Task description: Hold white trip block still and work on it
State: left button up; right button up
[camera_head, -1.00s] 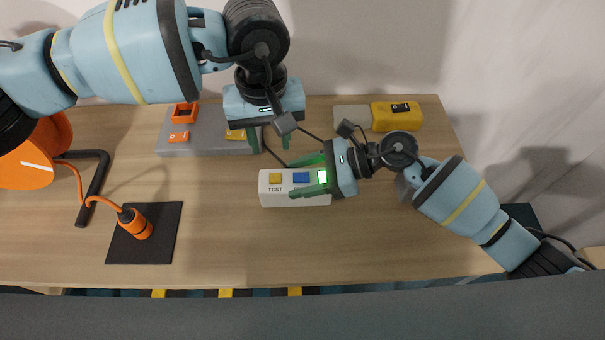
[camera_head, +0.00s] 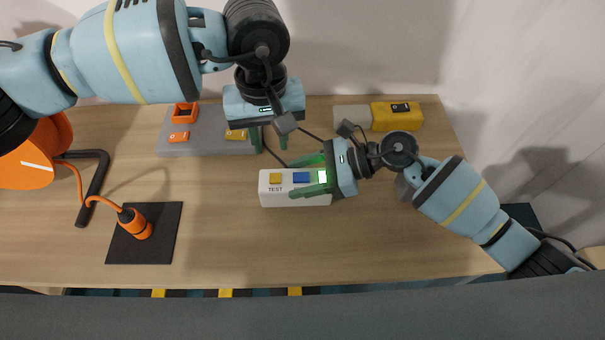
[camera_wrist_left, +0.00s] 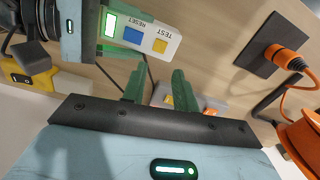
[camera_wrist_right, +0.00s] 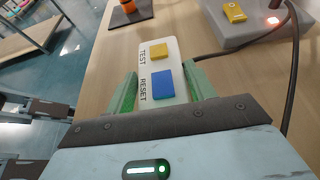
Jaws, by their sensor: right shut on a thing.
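The white trip block (camera_head: 295,199) lies on the table, with a yellow TEST button (camera_head: 275,178), a blue RESET button (camera_head: 301,177) and a lit green window (camera_head: 322,177). My right gripper (camera_head: 308,176) is shut on the block, one finger along each long side; the right wrist view shows the block (camera_wrist_right: 178,96) between the fingers. My left gripper (camera_head: 270,142) is above and behind the block, apart from it. Its fingers (camera_wrist_left: 160,78) are parted, with nothing held between them in the left wrist view.
A grey unit (camera_head: 200,145) with orange and yellow parts stands behind left. A yellow box (camera_head: 397,117) is at the back right. An orange plug (camera_head: 135,224) stands on a black pad (camera_head: 165,245), its cord running to an orange reel (camera_head: 30,165). The table's front middle is clear.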

aim_at(275, 178)
pick_arm(q)
jog(key=shift+f+n, duration=0.15)
jog(key=shift+n, duration=0.45)
jog(key=c, duration=0.5)
jog(key=n, duration=0.3)
jog(key=shift+f, duration=0.25)
grip_shut()
jog(key=shift+f, duration=3.35)
jog(key=shift+f, duration=0.9)
jog(key=shift+r, duration=2.55)
